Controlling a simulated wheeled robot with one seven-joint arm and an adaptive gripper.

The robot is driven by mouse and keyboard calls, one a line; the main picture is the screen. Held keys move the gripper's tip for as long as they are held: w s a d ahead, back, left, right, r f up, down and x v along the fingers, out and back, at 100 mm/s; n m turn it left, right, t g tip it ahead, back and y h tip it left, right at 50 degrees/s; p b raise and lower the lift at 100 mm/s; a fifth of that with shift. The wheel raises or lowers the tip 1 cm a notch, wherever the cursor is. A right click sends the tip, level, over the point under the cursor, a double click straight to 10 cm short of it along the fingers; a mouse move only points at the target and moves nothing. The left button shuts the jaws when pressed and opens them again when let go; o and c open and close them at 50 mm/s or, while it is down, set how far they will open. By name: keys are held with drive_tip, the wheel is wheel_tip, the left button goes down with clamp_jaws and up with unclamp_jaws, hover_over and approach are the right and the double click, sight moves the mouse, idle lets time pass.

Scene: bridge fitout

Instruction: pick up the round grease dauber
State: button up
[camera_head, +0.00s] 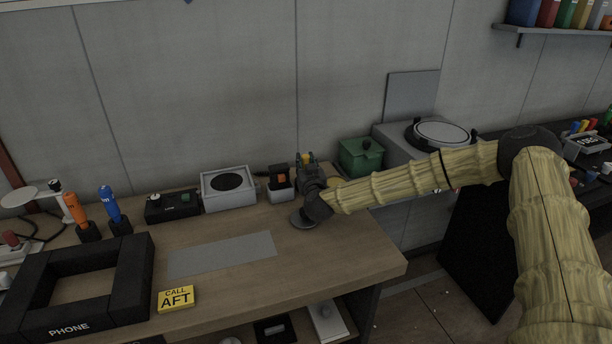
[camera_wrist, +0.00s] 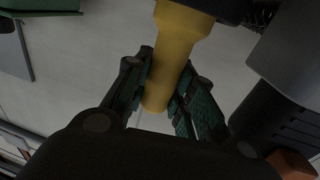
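A yellow round-handled piece, apparently the grease dauber (camera_wrist: 170,62), runs between my fingers in the wrist view. A dark part is at its upper end; I cannot tell if that is its head or a holder. My gripper (camera_wrist: 167,85) has its green-padded fingers close against both sides of the yellow handle. In the head view my gripper (camera_head: 306,163) is at the back right of the wooden bench (camera_head: 330,255), with a little yellow (camera_head: 305,157) between the fingertips. The lower part of the dauber is hidden there.
A grey box with an orange top (camera_head: 280,184) and a white speaker box (camera_head: 229,188) stand just left of my gripper. A green box (camera_head: 361,156) is to the right. A dark disc (camera_head: 303,219) shows below my wrist. The bench middle has a bare grey plate (camera_head: 222,251).

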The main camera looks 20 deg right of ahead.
drive_tip(key=shift+c, duration=0.6)
drive_tip(key=shift+r+b, duration=0.45)
drive_tip(key=shift+r, duration=4.6)
drive_tip(key=shift+s+p, duration=0.1)
drive_tip(key=shift+p, duration=0.7)
drive_tip(key=p, duration=0.2)
drive_tip(key=shift+s+d+f+p, duration=0.2)
drive_tip(key=shift+d+f+p, duration=0.1)
drive_tip(key=shift+f+p, duration=0.1)
drive_tip(key=s+d+p, duration=0.4)
drive_tip(key=d+p, duration=0.5)
drive_tip(key=p, duration=0.3)
drive_tip(key=shift+a+f+b, duration=0.2)
drive_tip(key=shift+f+b, duration=1.25)
drive_tip(key=shift+f, duration=1.4)
